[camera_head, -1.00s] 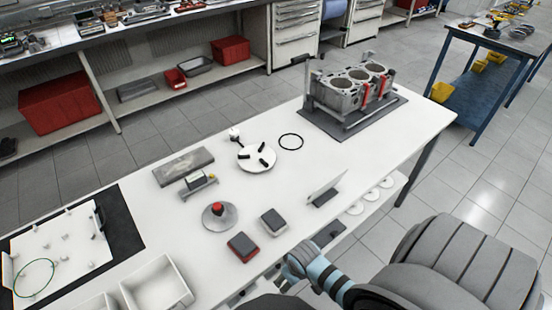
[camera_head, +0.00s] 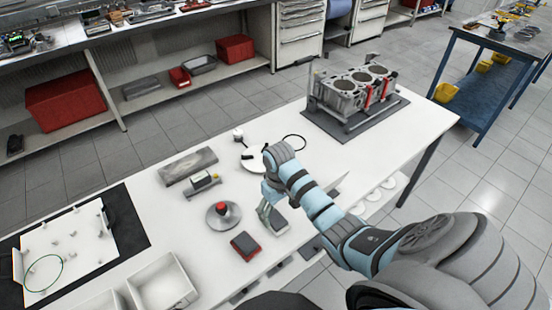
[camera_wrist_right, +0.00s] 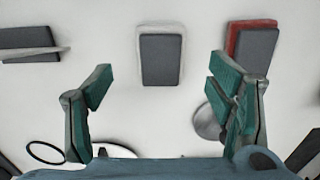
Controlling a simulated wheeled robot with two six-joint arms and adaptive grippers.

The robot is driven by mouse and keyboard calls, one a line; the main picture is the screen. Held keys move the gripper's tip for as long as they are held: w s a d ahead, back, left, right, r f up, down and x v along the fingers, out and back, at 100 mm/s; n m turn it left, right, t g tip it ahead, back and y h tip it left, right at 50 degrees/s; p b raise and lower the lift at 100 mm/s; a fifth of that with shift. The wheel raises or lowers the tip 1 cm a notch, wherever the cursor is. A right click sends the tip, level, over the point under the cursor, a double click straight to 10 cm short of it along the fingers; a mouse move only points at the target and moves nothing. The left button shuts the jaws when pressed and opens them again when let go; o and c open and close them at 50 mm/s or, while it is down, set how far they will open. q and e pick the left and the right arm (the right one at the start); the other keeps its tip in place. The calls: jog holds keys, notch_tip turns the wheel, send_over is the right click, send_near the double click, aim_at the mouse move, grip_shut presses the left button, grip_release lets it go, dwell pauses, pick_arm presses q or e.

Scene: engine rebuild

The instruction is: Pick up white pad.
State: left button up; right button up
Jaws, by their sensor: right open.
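The white pad (camera_head: 279,221), a small block with a dark grey top and a white rim, lies on the white table. It also shows at the upper middle of the right wrist view (camera_wrist_right: 161,58). My right gripper (camera_head: 268,206) is above the table beside the pad and partly covers it in the head view. In the right wrist view its two teal fingers (camera_wrist_right: 163,84) are spread wide and empty, with the pad ahead between them. My left gripper is not in view.
A red pad (camera_head: 245,246) lies close beside the white one. A disc with a red knob (camera_head: 223,214) stands to the left. A thin plate (camera_wrist_right: 30,50) is on the other side. An engine block (camera_head: 350,92) sits at the back; a black ring (camera_head: 298,141) lies nearer.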

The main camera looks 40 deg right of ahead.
aim_at(276, 219)
jog(key=f, duration=0.3)
jog(key=w+f+b, duration=0.1)
jog(key=f, duration=0.2)
jog(key=shift+w, duration=0.1)
jog(key=shift+r, duration=0.1)
jog(key=shift+c, duration=0.4)
jog(key=c, duration=1.1)
jog(key=shift+c, duration=0.2)
jog(key=shift+r, duration=0.1)
